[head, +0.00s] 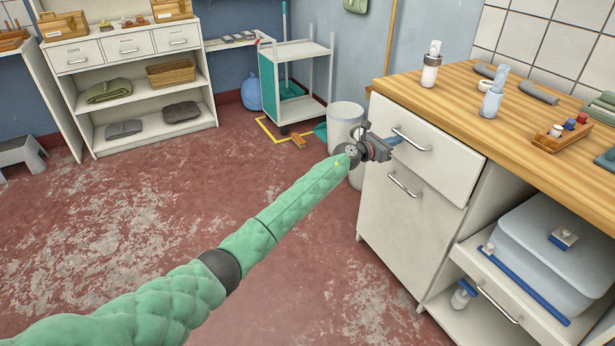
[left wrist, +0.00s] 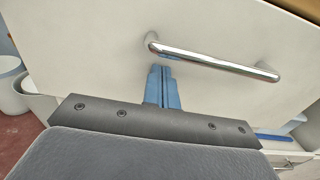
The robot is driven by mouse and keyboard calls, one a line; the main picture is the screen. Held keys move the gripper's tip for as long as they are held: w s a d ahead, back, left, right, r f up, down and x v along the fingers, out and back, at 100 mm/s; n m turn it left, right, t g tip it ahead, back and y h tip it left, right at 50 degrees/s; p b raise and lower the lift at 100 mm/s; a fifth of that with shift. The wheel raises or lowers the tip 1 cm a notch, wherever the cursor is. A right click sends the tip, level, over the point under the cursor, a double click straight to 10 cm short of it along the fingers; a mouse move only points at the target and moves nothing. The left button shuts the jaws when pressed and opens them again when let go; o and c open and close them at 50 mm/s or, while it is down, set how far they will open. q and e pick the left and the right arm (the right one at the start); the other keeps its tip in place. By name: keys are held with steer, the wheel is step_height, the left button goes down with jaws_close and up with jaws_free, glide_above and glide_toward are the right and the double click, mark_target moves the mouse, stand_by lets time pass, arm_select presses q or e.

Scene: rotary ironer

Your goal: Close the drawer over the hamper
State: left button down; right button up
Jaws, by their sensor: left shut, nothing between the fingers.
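The top drawer (head: 437,158) is in the white cabinet under the wooden counter, above a lower front panel (head: 400,222) with its own bar handle, which looks like the hamper. The drawer front seems to stand out a little from the cabinet. My left gripper (head: 396,139) is shut and empty at the drawer front, by the left end of its bar handle (head: 411,139). In the left wrist view, the blue fingertips (left wrist: 162,76) point at the drawer front (left wrist: 110,45), just below the handle (left wrist: 210,60). I cannot tell whether they touch it. My right gripper is out of view.
The wooden counter (head: 470,88) holds bottles, rolled cloths and a small tray. At right, a low pull-out shelf carries a grey-blue lidded box (head: 560,250). White bins (head: 345,117) stand behind my gripper. The red floor at left is clear.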

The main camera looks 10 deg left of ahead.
arm_select(q)
steer(key=x, duration=0.1)
steer(key=b+x, duration=0.1)
steer(key=shift+w+d+r, duration=0.2)
steer(key=shift+w+r, duration=0.05)
steer(key=shift+r, duration=0.05)
